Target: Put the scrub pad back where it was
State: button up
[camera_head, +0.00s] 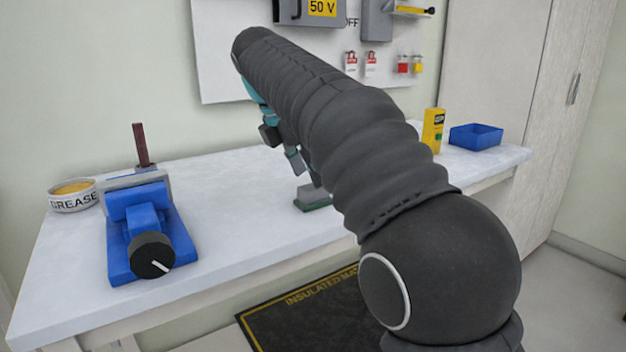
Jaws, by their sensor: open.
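A dark green pad-like block (313,204) with a greyish upper part lies on the workbench near its front edge, right of the vise. It appears to be the scrub pad, and my arm hides its right side. My gripper (290,155) is above and slightly left of the block, pointing down, with its jaws open. My arm partly covers the gripper, and I cannot tell whether a finger touches the block.
On the white workbench (235,225), a blue vise (140,220) and a grease tin (73,195) stand left. A yellow box (433,130) and blue bin (475,137) stand right. Clear bench lies between vise and gripper. An insulated mat (290,318) lies on the floor.

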aim_at(300, 189)
jog(key=shift+v, duration=1.85)
jog(key=s+d+m, duration=0.1)
jog(key=d, duration=0.1)
jog(key=s+d+f+m, duration=0.1)
jog(key=s+d+m, duration=0.1)
jog(key=d, duration=0.1)
jog(key=s+d+m+y, duration=0.1)
jog(key=d+m, duration=0.1)
jog(key=shift+s+d+f, duration=0.25)
jog(key=shift+d, duration=0.1)
jog(key=s+d+f+m+t+y, duration=0.1)
jog(key=s+d+f+m, duration=0.4)
jog(key=s+f+m, duration=0.5)
jog(key=s+d+f+m+t+y, duration=0.1)
jog(key=s+d+f+m+t, duration=0.1)
jog(key=s+d+f+m, duration=0.4)
jog(key=s+f+m, duration=0.3)
jog(key=s+f, duration=0.3)
jog(key=shift+d+f+m+y, duration=0.2)
jog(key=shift+f+m+y, duration=0.05)
jog(key=shift+m+y, duration=0.15)
jog(key=shift+a, duration=0.1)
